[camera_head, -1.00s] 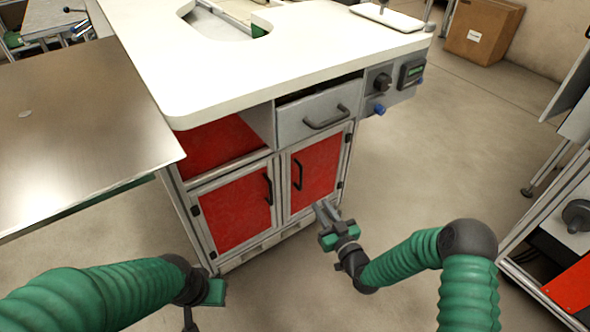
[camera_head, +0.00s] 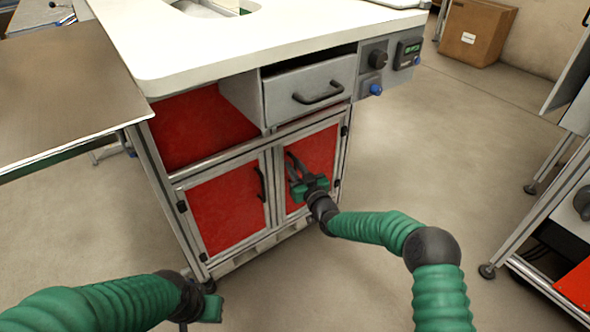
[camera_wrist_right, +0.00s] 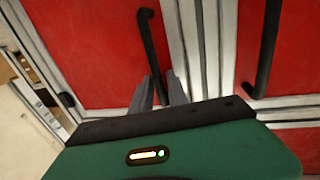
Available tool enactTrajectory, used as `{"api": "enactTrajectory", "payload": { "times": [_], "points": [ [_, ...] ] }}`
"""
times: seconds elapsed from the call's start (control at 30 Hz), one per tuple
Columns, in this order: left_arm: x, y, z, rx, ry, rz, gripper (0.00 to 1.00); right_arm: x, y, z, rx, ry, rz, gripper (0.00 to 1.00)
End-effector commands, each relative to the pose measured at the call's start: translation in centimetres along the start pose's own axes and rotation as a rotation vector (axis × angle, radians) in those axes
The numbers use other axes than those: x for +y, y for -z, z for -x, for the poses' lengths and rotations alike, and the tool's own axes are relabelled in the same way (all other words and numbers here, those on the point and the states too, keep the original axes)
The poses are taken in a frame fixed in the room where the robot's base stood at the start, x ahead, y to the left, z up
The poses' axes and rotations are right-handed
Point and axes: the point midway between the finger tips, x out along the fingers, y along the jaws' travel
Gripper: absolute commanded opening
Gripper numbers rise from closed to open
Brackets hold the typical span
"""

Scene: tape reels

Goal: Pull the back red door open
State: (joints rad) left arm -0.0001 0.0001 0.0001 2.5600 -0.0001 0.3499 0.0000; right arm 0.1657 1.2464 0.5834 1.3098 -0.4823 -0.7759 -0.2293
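The cabinet has two red doors, both shut, side by side. The right, farther red door (camera_head: 322,150) has a black handle (camera_head: 291,160) on its left side. The left, nearer red door (camera_head: 225,210) has its black handle (camera_head: 260,184) on its right side. My right gripper (camera_head: 296,180) is at the right door's handle. The right wrist view shows that handle (camera_wrist_right: 149,42) running between the two spread fingers (camera_wrist_right: 160,85), with no clear grip on it. My left gripper (camera_head: 208,307) is low at the left, away from the doors, its fingers not clearly visible.
A grey drawer (camera_head: 312,92) is above the right door, under the white worktop (camera_head: 200,52). A metal table (camera_head: 60,90) adjoins at the left. Floor (camera_head: 430,150) is free right of the cabinet; a wheeled frame (camera_head: 520,225) stands beyond it.

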Motion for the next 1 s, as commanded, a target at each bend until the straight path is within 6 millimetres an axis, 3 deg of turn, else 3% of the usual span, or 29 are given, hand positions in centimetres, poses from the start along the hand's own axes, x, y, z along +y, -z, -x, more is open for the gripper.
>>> {"api": "enactTrajectory", "payload": {
  "times": [0.07,0.2,1.0],
  "points": [
    [0.00,0.01,0.03,0.000,0.000,0.000,0.00,0.01,0.02,0.01,0.000,0.000,0.000,0.17],
    [0.00,0.01,0.03,0.000,0.000,0.000,0.00,0.01,0.00,0.03,0.000,0.000,0.000,0.00],
    [0.00,0.00,0.01,0.000,0.000,0.000,0.00,0.00,-0.06,0.05,0.000,0.000,0.000,0.00]
  ]
}}
